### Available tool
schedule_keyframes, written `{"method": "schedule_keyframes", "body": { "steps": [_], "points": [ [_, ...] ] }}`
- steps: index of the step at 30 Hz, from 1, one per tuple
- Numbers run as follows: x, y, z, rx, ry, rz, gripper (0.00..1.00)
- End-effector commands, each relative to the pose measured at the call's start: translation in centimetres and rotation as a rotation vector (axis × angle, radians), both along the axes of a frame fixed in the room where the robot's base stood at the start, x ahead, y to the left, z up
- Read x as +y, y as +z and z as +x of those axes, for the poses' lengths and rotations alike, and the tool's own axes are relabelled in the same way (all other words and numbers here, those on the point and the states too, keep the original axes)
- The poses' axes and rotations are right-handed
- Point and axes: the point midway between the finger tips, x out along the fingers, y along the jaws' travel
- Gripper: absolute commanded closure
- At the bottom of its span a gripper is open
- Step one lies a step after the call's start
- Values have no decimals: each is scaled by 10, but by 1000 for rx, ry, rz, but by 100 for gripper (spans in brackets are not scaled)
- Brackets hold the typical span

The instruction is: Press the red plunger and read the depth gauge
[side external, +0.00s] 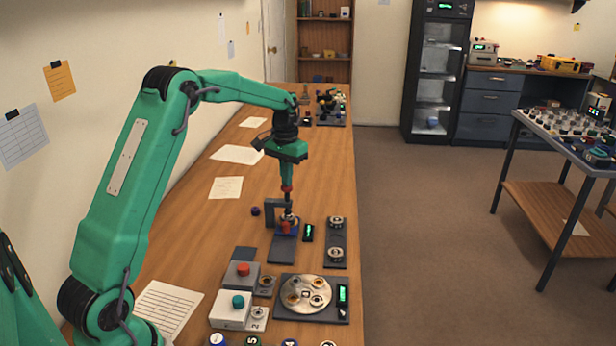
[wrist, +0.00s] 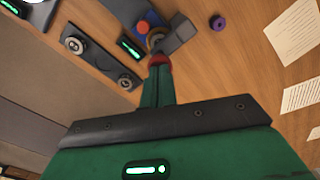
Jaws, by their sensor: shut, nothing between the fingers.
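The depth gauge's small black display (side external: 308,233) lies beside the stand with a green readout, too small to read. It also shows in the wrist view (wrist: 130,47).
A blue block (side external: 280,229) with a red part sits at the stand's foot. A dark plate with two rings (side external: 336,243) is to its right. A round metal tray (side external: 306,293), a red-button box (side external: 240,274) and a teal-button box (side external: 231,309) are nearer. Papers (side external: 226,187) lie left.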

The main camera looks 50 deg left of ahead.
Motion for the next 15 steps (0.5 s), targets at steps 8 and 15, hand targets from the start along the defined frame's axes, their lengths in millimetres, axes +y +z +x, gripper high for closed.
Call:
{"method": "schedule_keyframes", "body": {
  "steps": [8, 15],
  "points": [
    [0, -1, 0, 1, 0, 0, 100],
    [0, -5, 0, 1, 0, 0, 100]
  ]
}}
